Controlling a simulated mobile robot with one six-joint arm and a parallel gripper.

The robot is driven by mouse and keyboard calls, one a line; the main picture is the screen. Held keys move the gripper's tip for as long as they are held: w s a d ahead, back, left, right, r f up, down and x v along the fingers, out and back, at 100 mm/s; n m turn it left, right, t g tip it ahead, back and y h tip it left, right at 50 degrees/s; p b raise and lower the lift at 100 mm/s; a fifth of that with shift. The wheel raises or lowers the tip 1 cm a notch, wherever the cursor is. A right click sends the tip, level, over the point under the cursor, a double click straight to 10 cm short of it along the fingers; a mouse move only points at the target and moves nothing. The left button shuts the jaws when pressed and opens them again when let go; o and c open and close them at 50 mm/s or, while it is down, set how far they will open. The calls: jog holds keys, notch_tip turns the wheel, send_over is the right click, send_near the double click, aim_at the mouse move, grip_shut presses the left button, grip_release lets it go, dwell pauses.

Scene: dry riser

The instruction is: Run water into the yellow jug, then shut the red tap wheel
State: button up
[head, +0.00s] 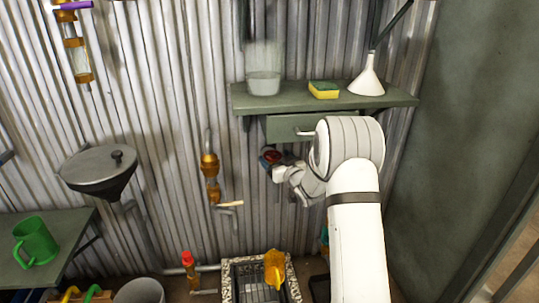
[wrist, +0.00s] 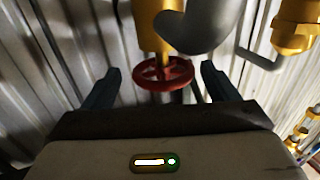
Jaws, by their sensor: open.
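The red tap wheel (wrist: 163,73) sits below a brass valve body (wrist: 153,28) in the wrist view. My gripper (wrist: 158,80) is open, with one dark finger on each side of the wheel. I cannot tell whether the fingers touch it. In the head view the wheel (head: 270,156) shows beside my gripper (head: 281,168), partly hidden by it. The yellow jug (head: 274,268) stands low at the grated basin; whether it holds water is not visible.
A shelf (head: 330,101) above my gripper carries a glass container (head: 263,83), a sponge (head: 324,90) and a white funnel (head: 367,75). Another brass valve (head: 210,165) is on the wall to the left.

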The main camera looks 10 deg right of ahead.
aim_at(268, 151)
jog(key=shift+x, duration=1.95)
jog(key=shift+s+a, duration=0.1)
jog(key=shift+a, duration=0.05)
jog(key=c, duration=0.9)
jog(key=shift+c, duration=0.4)
jog(key=shift+y, duration=0.3)
